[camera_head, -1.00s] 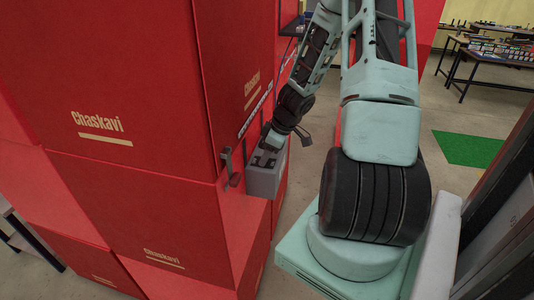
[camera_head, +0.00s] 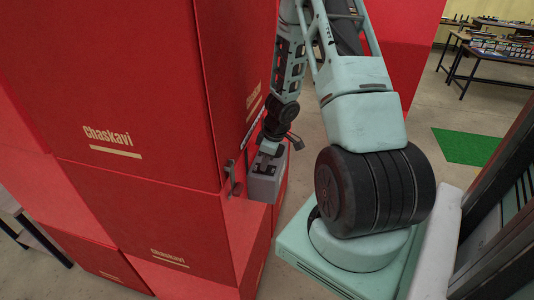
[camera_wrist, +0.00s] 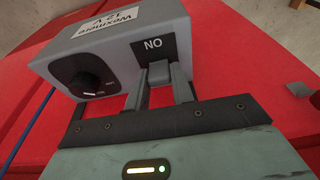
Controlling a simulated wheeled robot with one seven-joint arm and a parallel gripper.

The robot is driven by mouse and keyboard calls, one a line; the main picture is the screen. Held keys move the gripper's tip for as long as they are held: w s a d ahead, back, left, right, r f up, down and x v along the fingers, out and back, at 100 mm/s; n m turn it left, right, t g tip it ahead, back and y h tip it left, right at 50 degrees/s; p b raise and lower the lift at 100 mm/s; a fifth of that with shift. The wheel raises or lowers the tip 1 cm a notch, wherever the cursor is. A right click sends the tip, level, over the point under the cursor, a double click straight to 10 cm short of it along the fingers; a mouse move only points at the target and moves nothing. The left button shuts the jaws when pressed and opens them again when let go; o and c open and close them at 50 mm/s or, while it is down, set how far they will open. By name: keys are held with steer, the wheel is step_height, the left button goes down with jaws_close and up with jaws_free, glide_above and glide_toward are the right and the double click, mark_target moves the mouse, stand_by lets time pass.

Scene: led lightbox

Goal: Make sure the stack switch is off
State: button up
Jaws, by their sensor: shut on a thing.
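A grey box (camera_head: 264,184) is on the side of the red stack in the head view. In the wrist view the grey box (camera_wrist: 110,45) appears upside down, with a "Wexmere 12 V" label, a black knob (camera_wrist: 86,75) and a black plate reading ON. The stack switch's small grey lever (camera_wrist: 158,72) shows at this plate, between my fingers. My gripper (camera_wrist: 160,80) is shut on it. In the head view my gripper (camera_head: 269,148) is at the top of the box. The switch's exact position is hard to tell.
Large red Chaskavi boxes (camera_head: 120,90) stand close on the left. A dark bracket (camera_head: 232,178) sticks out beside the grey box. Tables (camera_head: 490,50) and a green mat (camera_head: 467,146) lie far right, with open floor between.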

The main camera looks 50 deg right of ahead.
steer(key=shift+a+g+p, duration=0.3)
steer(key=shift+a+p, duration=0.05)
steer(key=shift+p, duration=0.3)
steer(key=shift+w+d+p, duration=0.15)
steer(key=shift+p, duration=0.45)
steer(key=o, duration=1)
steer(key=shift+d, duration=0.1)
steer(key=r, duration=0.5)
steer(key=s+r, duration=0.1)
steer(key=r, duration=0.5)
steer(key=s+d+r, duration=0.1)
steer(key=r, duration=0.5)
steer(key=shift+r, duration=0.15)
